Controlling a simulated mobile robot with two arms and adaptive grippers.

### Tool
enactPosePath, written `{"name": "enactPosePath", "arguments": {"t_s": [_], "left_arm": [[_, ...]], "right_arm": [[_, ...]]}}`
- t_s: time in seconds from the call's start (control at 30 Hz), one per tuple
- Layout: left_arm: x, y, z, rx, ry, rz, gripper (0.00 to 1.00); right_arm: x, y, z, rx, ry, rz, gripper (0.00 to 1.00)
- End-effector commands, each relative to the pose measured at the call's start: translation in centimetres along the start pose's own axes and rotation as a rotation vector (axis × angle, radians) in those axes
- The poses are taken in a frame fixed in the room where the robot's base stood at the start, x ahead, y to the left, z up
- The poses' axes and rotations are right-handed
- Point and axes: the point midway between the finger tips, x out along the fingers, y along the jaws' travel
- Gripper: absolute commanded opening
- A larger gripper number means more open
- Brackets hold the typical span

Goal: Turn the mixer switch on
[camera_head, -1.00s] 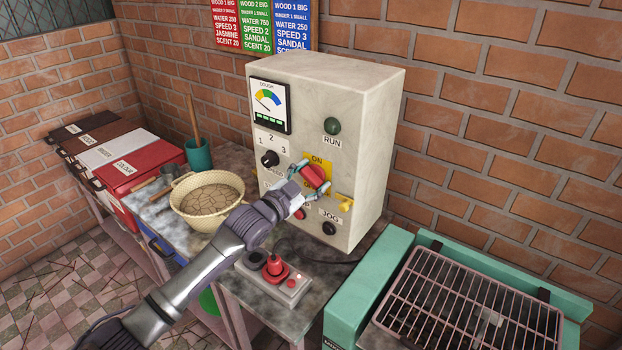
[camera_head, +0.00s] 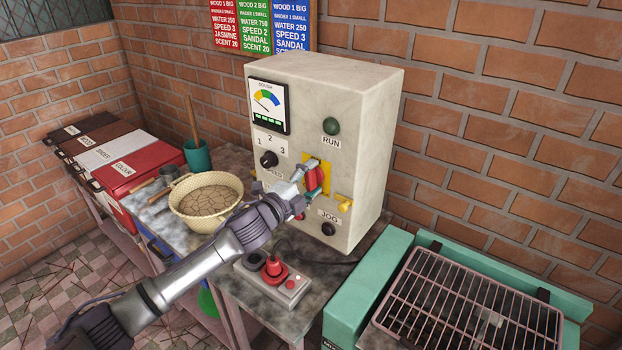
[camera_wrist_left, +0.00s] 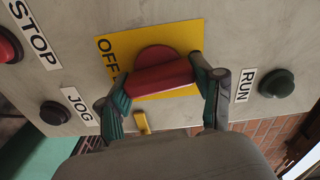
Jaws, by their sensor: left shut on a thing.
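The mixer switch is a red rotary handle (camera_head: 312,181) on a yellow plate (camera_head: 326,169) on the front of the pale control box (camera_head: 361,108). My left gripper (camera_head: 309,180) is shut on this handle. In the left wrist view the handle (camera_wrist_left: 158,79) sits between the two fingers of the left gripper (camera_wrist_left: 161,91), and the OFF lettering shows on the yellow plate (camera_wrist_left: 188,36). In the head view the handle stands nearly upright, and the gripper hides part of the plate, including its ON lettering. My right gripper is not in view.
A green RUN button (camera_head: 332,126) is above the switch and a black JOG button (camera_head: 328,228) below. A rack (camera_head: 463,303) is at right.

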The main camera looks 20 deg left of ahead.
Motion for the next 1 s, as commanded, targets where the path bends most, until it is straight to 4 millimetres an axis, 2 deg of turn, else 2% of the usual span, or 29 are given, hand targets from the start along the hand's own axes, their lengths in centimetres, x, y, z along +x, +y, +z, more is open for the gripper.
{"name": "enactPosePath", "arguments": {"t_s": [0.3,0.87,0.9,1.0], "left_arm": [[-0.01,0.18,0.00,0.131,0.000,0.002,0.31],[-0.02,0.24,0.01,0.161,0.000,0.003,0.31],[-0.02,0.24,0.01,0.161,0.000,0.003,0.69],[-0.02,0.23,0.01,0.161,0.000,0.003,0.86]], "right_arm": [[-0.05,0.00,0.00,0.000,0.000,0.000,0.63],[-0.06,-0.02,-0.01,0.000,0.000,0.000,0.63],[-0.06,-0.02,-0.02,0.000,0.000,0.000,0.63],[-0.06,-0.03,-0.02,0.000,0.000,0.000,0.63]]}}
